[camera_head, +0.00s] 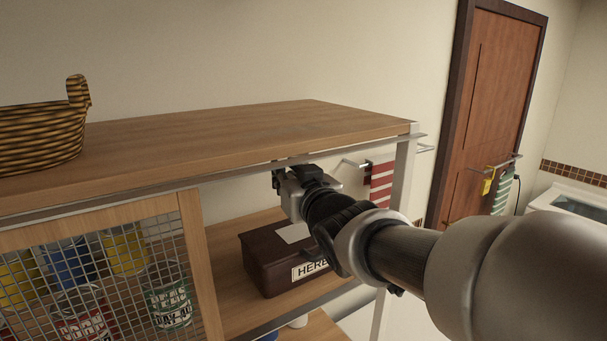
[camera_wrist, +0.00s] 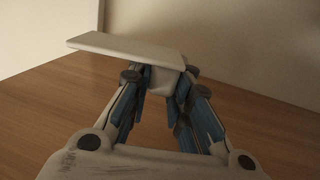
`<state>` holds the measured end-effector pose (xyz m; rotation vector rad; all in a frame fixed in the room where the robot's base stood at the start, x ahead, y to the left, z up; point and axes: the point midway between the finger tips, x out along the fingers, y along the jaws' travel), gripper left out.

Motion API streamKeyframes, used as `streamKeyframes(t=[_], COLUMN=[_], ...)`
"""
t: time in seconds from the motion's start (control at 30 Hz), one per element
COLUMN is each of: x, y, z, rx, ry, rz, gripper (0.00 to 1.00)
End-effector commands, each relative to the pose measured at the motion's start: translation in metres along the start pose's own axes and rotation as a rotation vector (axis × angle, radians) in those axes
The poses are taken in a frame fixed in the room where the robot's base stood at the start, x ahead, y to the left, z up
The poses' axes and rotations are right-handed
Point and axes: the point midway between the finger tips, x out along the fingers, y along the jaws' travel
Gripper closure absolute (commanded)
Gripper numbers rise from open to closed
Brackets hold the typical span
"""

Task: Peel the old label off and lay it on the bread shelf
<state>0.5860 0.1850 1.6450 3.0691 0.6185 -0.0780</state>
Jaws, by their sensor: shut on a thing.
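My gripper (camera_wrist: 158,88) is shut on a pale, flat, stiff-looking piece, taken as the label (camera_wrist: 125,47). The label sticks out beyond the fingertips, mostly to the left, above a wooden surface. In the head view my gripper (camera_head: 280,178) is just under the front edge of the unit's top board, above the middle shelf; the held piece cannot be made out there. A dark brown box (camera_head: 265,262) stands on that shelf (camera_head: 242,315), with "HERB" lettering on a white front label (camera_head: 310,270) and a pale patch (camera_head: 293,232) on its lid. No shelf is marked as the bread shelf.
A wicker basket (camera_head: 40,138) stands on the top board (camera_head: 250,125) at left. Tins sit behind a mesh door (camera_head: 120,280). A rail with a red-striped towel (camera_head: 380,185) is behind at right. The top board is clear right of the basket.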

Motion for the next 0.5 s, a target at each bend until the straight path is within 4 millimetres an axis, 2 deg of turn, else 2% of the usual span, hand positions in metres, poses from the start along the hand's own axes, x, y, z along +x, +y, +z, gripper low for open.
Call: streamKeyframes(t=[0.5], x=[-0.001], y=[0.000], z=[-0.017], rx=[0.000], ry=[0.001], rz=[0.000], gripper=[1.00])
